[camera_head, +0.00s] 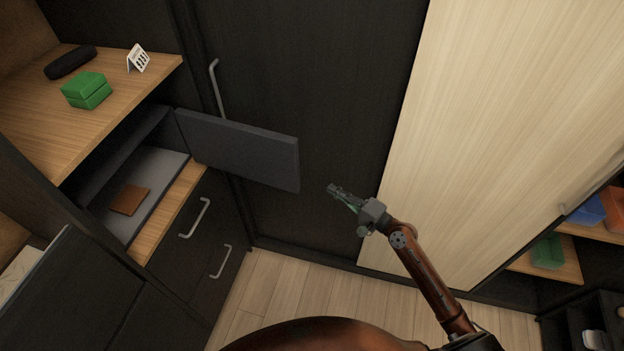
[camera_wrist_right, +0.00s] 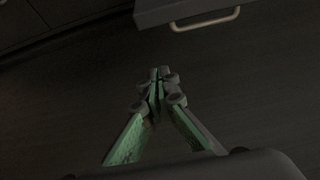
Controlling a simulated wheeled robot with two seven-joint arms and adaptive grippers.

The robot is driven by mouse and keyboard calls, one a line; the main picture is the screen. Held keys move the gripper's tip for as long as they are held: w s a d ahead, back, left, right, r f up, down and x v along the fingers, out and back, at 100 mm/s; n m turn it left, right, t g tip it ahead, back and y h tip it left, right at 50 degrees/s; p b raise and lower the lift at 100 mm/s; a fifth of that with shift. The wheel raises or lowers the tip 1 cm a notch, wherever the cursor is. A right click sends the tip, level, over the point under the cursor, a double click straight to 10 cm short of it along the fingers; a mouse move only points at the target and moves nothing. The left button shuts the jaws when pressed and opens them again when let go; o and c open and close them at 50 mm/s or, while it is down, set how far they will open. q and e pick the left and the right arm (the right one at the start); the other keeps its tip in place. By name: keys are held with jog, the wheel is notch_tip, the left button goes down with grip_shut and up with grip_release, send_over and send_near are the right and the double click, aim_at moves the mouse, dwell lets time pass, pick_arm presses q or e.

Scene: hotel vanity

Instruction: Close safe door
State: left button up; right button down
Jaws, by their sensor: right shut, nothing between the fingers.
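The safe door (camera_head: 240,150) is a dark grey panel in the head view. It stands wide open, sticking out to the right from the safe. The safe's interior (camera_head: 150,185) is open to view and holds a brown flat item (camera_head: 130,200), perhaps a wallet. My right gripper (camera_head: 332,188) is shut and empty, a short way right of the door's free edge and apart from it. In the right wrist view, the fingers (camera_wrist_right: 158,75) meet at their tips, and a grey panel with a light handle (camera_wrist_right: 205,21) shows beyond them. My left gripper is not in view.
A wooden shelf above the safe holds a green box (camera_head: 86,90), a black case (camera_head: 71,62) and a small white card (camera_head: 138,58). Drawers with handles (camera_head: 195,218) are below the safe. Tall dark and light wardrobe panels (camera_head: 500,120) stand behind. Shelves with bins (camera_head: 586,210) are at right.

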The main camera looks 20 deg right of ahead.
jog(key=p+x, duration=0.1)
jog(key=x, duration=1)
jog(key=s, duration=0.1)
jog(key=s+a+p, duration=0.1)
jog(key=s+a, duration=0.1)
jog(key=shift+s+a+r, duration=0.1)
jog(key=shift+s+r, duration=0.2)
jog(key=shift+s, duration=0.05)
jog(key=shift+s+p, duration=0.1)
jog(key=shift+p, duration=0.25)
